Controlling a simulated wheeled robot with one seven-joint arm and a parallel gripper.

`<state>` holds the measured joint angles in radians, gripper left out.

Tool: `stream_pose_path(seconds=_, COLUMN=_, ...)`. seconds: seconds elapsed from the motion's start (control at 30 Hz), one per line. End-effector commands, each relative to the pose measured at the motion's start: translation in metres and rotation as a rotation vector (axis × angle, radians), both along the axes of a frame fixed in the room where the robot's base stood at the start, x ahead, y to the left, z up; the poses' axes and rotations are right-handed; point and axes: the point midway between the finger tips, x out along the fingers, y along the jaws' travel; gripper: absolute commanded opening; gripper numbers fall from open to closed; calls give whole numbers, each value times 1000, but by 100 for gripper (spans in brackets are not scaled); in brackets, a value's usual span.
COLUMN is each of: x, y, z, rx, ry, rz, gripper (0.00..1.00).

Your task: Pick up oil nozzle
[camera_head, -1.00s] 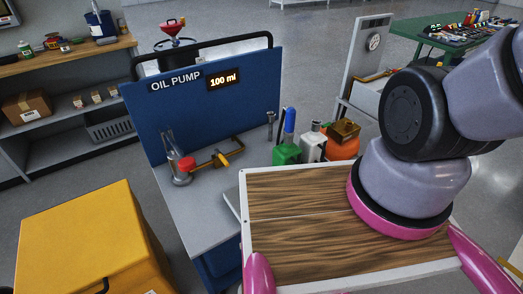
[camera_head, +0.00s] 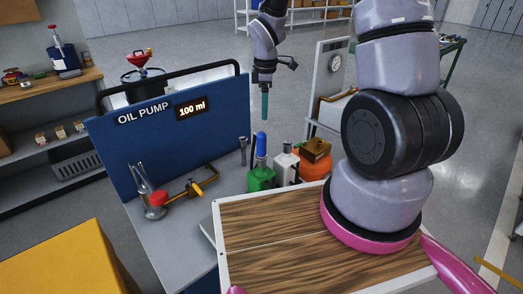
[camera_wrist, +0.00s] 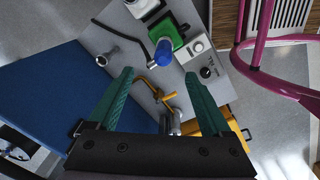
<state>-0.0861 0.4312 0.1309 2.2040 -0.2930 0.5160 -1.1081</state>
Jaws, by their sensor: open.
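A brass bent pipe with a yellow handle (camera_head: 193,188), which looks like the oil nozzle, sits on the grey top of the oil pump stand (camera_head: 175,235). It also shows in the wrist view (camera_wrist: 167,97), between my fingers in the picture but farther off. My gripper (camera_head: 265,112) hangs in the air with its teal fingers pointing down, above and apart from the stand. In the wrist view my gripper (camera_wrist: 158,75) is open and empty. The fingers and gripper body hide part of the stand top.
A metal can with a red part (camera_head: 154,203) stands left of the pipe. The blue "OIL PUMP" panel (camera_head: 150,150) rises behind. A yellow box (camera_head: 65,265) is front left.

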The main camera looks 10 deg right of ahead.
Motion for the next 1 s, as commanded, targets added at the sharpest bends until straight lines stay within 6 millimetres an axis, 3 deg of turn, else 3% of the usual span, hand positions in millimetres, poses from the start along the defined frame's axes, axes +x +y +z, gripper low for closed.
stream_pose_path(seconds=0.03, x=0, y=4, z=-19, rx=-4, ry=25, rz=58, gripper=83)
stream_pose_path(seconds=0.1, x=0, y=8, z=-38, rx=-7, ry=45, rz=134, gripper=83)
stream_pose_path(seconds=0.2, x=0, y=13, z=-56, rx=-7, ry=62, rz=204, gripper=83)
stream_pose_path(seconds=1.0, x=3, y=7, z=-154, rx=-9, ry=73, rz=238, gripper=83)
